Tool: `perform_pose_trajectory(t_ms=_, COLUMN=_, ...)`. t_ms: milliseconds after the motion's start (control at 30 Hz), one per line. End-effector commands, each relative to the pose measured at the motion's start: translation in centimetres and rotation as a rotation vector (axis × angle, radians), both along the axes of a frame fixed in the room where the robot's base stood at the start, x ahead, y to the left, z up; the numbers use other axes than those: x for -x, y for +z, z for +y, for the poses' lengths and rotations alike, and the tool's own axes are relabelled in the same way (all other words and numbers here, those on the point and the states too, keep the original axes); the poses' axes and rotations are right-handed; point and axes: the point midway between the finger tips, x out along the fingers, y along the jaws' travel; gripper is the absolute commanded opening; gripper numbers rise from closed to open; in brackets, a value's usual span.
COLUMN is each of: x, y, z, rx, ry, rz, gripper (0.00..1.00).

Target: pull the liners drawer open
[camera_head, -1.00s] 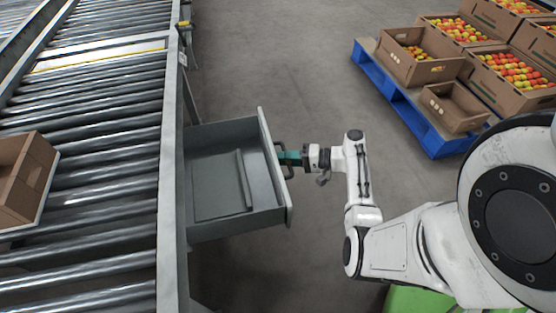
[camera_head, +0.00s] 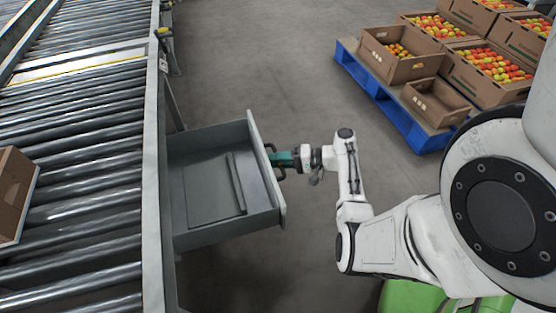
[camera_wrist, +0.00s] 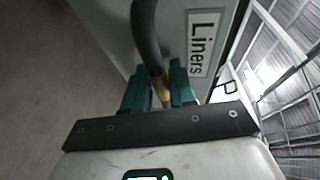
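The grey liners drawer (camera_head: 262,165) stands pulled out from under the roller conveyor, its inside showing with a flat panel and a raised strip. Its front carries a white "Liners" label (camera_wrist: 202,43) in the wrist view. The dark bar handle (camera_wrist: 146,38) is on the outer face of the front; it also shows in the head view (camera_head: 279,173). My gripper (camera_head: 274,159) has its green fingers at the handle. In the wrist view my gripper (camera_wrist: 160,88) has one finger on each side of the bar, closed on it.
The roller conveyor (camera_head: 151,200) runs along the left, with a cardboard box (camera_head: 14,190) on it.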

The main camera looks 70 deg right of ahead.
Motion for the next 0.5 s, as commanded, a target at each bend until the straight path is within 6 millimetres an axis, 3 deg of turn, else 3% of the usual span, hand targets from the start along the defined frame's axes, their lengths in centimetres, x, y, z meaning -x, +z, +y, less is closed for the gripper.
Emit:
perform_pose_trajectory(t_ms=167, x=1.9, y=0.6, z=-0.6, rx=-0.001, ry=-0.004, rz=0.001, gripper=0.25)
perform_pose_trajectory(t_ms=500, x=7.9, y=1.7, z=-2.2, rx=0.000, ry=-0.004, rz=0.000, gripper=0.25)
